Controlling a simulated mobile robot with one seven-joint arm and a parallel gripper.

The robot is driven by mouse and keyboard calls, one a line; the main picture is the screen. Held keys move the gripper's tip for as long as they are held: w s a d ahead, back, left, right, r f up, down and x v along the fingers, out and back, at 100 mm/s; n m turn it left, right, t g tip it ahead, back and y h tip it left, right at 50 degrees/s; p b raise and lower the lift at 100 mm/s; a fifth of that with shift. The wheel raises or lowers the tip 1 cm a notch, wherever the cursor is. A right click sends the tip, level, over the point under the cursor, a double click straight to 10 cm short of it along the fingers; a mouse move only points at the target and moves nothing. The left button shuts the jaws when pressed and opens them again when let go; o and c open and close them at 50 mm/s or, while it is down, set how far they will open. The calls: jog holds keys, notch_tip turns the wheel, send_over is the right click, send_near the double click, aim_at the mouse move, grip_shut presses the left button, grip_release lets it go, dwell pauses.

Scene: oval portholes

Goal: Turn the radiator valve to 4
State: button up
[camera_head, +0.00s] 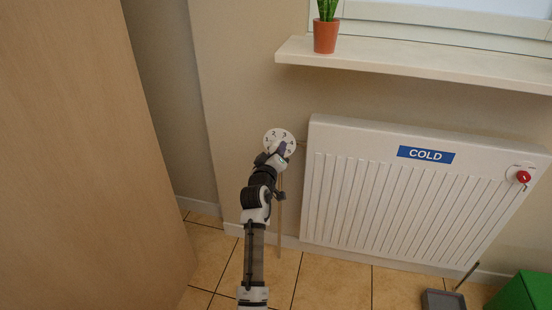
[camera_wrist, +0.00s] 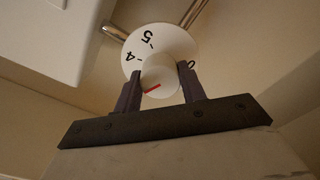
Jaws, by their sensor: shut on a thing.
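The radiator valve is a white round dial (camera_head: 272,135) with black numerals, on a pipe at the radiator's left side. In the wrist view the dial (camera_wrist: 172,40) shows a 5 and a 4. Its centre knob (camera_wrist: 160,70) has a red line on its lower side, below and to the right of the 4; I cannot tell exactly which mark it meets. My gripper (camera_wrist: 163,84) is shut on this knob, one dark finger on each side. In the head view my gripper (camera_head: 280,150) covers the dial's lower part.
The white radiator (camera_head: 380,190) carries a blue COLD label (camera_head: 426,155) and a red knob (camera_head: 523,176) at its upper right. A sill (camera_head: 420,68) with a potted plant (camera_head: 325,36) is above. A wooden panel (camera_head: 80,160) stands left. A green box (camera_head: 522,293) is at lower right.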

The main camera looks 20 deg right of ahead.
jog(key=shift+f+m+b, duration=0.1)
jog(key=shift+m+b, duration=2.85)
jog(key=shift+m, duration=2.05)
jog(key=o, duration=1)
jog(key=shift+c, duration=0.2)
jog(key=shift+a, duration=0.1)
